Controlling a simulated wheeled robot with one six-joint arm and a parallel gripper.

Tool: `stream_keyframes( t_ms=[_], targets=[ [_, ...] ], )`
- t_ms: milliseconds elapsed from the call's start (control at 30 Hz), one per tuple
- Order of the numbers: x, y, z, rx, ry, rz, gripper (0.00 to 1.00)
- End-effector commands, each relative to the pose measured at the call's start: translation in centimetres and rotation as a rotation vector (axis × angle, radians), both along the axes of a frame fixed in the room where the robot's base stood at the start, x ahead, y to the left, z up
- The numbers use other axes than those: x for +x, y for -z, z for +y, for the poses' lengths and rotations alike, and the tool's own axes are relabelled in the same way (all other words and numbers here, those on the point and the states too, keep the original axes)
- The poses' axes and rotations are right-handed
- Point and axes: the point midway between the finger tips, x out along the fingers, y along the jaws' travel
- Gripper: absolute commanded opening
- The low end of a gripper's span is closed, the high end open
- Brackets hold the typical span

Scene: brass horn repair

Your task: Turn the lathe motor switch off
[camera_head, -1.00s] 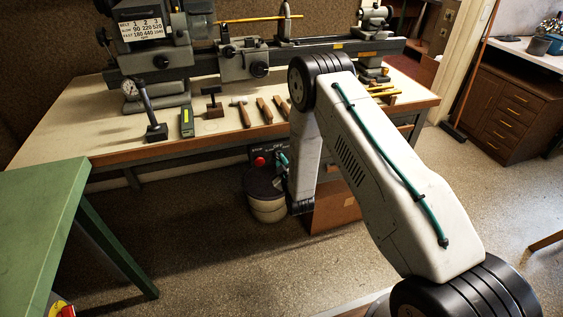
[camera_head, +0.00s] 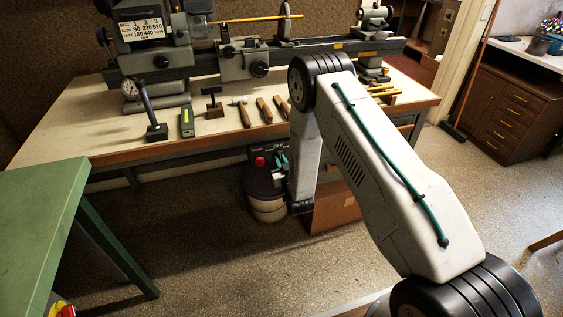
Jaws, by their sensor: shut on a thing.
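The dark switch box (camera_head: 267,153) is mounted under the front edge of the lathe bench. It has a red round button (camera_head: 259,161) on its left and pale lettering along its top. My gripper (camera_head: 280,160) shows only as small teal and dark parts at the right of the box, beside my arm's lower end. It is shut on a small part at the box's face, which looks like the motor switch. The switch's own position is hidden by the gripper. The lathe (camera_head: 245,62) stands on the bench above.
The bench (camera_head: 80,125) carries several hand tools and a dial gauge stand (camera_head: 152,118). A round bin (camera_head: 266,200) and a brown box (camera_head: 335,212) stand below the switch box. A green table (camera_head: 40,210) is at left. The floor between is clear.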

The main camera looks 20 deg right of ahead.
Motion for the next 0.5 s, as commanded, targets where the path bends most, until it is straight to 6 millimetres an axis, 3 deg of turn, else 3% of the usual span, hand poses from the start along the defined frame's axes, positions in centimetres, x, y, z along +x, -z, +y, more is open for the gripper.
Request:
stream_keyframes(
  t_ms=[500],
  targets=[
    [-0.05,0.04,0.02,0.071,-0.001,0.001,0.0]
  ],
)
